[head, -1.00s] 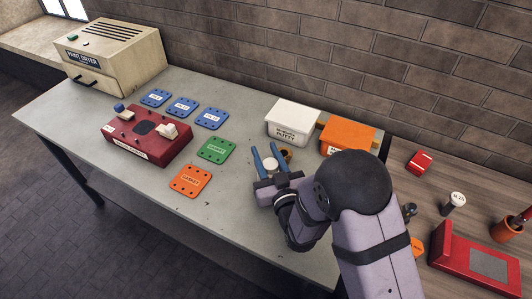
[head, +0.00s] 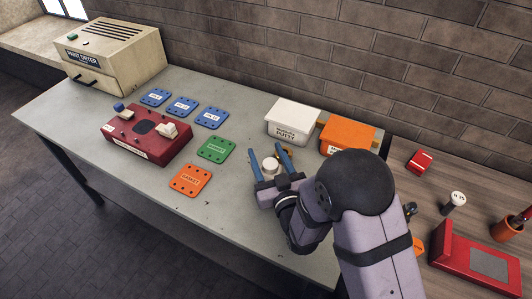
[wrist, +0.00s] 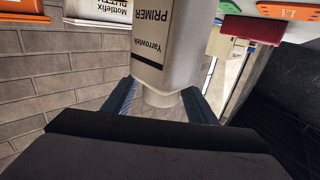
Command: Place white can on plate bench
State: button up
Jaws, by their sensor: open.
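The white can, labelled PRIMER, fills the upper middle of the wrist view (wrist: 172,45). Its narrower pale top points toward my gripper. In the head view its round pale top (head: 270,166) shows between the fingers, over the plate bench (head: 240,225). It appears to stand upright on the bench, though its base is hidden. My gripper (head: 265,148) is open, with one blue finger on each side of the can's top. The fingers also show in the wrist view (wrist: 160,98), apart from the can's top.
A white putty tub (head: 293,120) and an orange tub (head: 347,136) stand behind my gripper. A green plate (head: 215,149) and an orange plate (head: 190,180) lie left of it. The red box (head: 147,136) and paint dryer (head: 110,58) are farther left. The bench front is clear.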

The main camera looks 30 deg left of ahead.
aim_at(273, 170)
jog(key=shift+b+v, duration=0.9)
jog(key=shift+v, duration=2.5)
